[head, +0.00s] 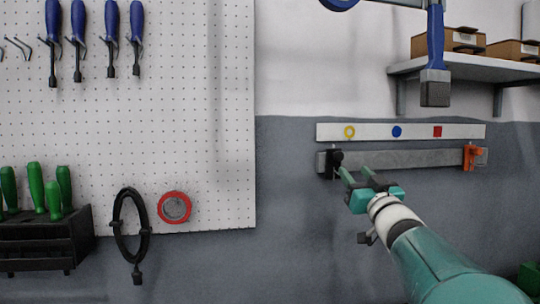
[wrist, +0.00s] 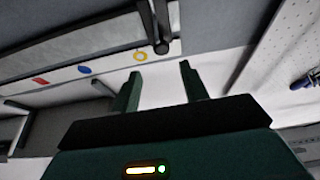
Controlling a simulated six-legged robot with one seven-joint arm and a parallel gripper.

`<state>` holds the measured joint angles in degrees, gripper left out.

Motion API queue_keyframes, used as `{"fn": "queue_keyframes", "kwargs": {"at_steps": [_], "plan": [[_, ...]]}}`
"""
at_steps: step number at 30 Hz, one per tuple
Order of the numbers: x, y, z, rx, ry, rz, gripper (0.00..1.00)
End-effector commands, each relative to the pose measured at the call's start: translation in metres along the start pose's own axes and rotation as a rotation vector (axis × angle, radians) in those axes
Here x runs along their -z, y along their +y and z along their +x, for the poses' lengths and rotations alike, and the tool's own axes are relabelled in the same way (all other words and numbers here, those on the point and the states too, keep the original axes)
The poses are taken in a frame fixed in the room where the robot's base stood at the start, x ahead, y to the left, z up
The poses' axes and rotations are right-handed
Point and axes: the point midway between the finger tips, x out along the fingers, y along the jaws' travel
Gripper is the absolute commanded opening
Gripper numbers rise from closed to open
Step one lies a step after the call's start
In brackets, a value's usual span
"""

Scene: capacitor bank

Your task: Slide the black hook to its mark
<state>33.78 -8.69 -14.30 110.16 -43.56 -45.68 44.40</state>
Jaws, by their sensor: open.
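The black hook (head: 335,158) sits at the left end of the grey rail (head: 410,159); in the wrist view the hook (wrist: 161,44) shows beyond my fingertips. Above the rail, a white strip (head: 300,131) (head: 465,132) bears a yellow ring (head: 349,131), a blue disc (head: 397,131) and a red square (head: 437,131). The hook is slightly left of the yellow ring. My gripper (head: 353,170) is open just right of and below the hook. In the wrist view its fingers (wrist: 160,68) are spread and empty, apart from the hook.
An orange hook (head: 469,157) sits at the rail's right end. A shelf (head: 460,65) with boxes is above right. A blue-handled tool (head: 436,60) hangs above the strip. A pegboard (head: 215,90) with tools is left. The wall below the rail is mostly clear.

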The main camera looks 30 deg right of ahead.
Motion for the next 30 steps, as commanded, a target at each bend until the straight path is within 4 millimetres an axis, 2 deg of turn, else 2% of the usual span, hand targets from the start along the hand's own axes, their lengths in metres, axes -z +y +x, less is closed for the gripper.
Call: {"fn": "queue_keyframes", "kwargs": {"at_steps": [6, 13, 18, 26, 30], "plan": [[-0.003, -0.002, 0.046, 0.003, -0.001, 0.003, 0.44], [-0.003, -0.005, 0.086, 0.005, -0.001, 0.003, 0.44], [-0.003, -0.007, 0.099, 0.005, -0.001, 0.003, 0.44], [-0.003, -0.007, 0.101, 0.005, -0.001, 0.004, 0.44], [-0.003, -0.007, 0.101, 0.005, -0.001, 0.004, 0.19]]}}
